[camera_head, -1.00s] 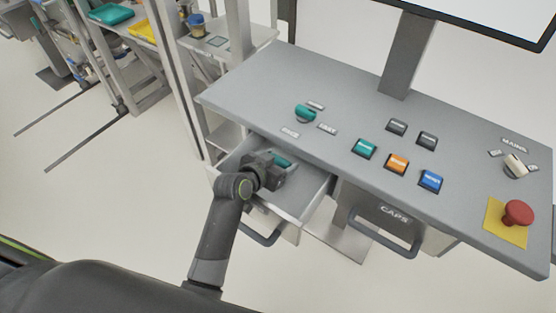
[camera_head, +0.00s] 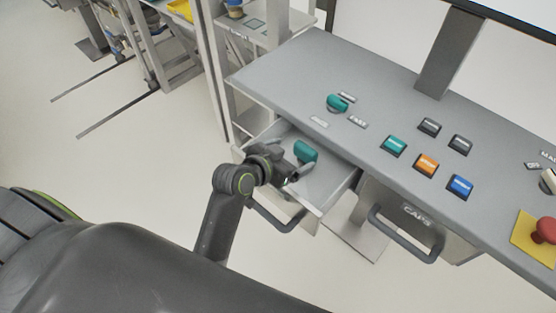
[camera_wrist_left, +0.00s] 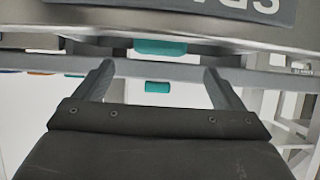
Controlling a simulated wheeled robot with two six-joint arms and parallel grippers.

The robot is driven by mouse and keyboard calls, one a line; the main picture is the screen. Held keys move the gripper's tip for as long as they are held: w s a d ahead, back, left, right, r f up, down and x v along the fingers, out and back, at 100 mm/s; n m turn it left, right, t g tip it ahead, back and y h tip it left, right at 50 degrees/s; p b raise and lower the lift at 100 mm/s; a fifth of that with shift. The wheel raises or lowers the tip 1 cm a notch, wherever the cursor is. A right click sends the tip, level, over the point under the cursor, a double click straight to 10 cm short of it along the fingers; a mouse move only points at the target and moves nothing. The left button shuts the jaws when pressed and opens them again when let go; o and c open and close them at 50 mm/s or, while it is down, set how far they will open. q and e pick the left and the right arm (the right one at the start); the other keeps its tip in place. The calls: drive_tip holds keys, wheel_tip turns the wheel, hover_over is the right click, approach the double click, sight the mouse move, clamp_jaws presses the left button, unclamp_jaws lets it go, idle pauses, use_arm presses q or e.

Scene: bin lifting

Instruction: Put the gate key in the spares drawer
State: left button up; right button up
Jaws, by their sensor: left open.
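The spares drawer (camera_head: 328,198) is pulled open under the left end of the grey console. A teal block-like piece, which I take for the gate key (camera_head: 305,152), lies inside it, toward the back. My left gripper (camera_head: 294,164) is open and empty over the front part of the drawer, just short of the teal piece and apart from it. In the left wrist view the two fingers (camera_wrist_left: 157,80) are spread wide with nothing gripped. A teal piece (camera_wrist_left: 160,47) shows beyond them, near an upside-down label that is partly cut off. My right gripper is out of view.
The console top (camera_head: 290,75) carries a teal knob (camera_head: 337,103), several coloured buttons and a red mushroom button (camera_head: 545,230). A shut drawer marked CAPS (camera_head: 415,212) is to the right. A grey post and shelving stand at the left.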

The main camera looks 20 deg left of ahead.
use_arm(q)
drive_tip(key=shift+v, duration=2.5)
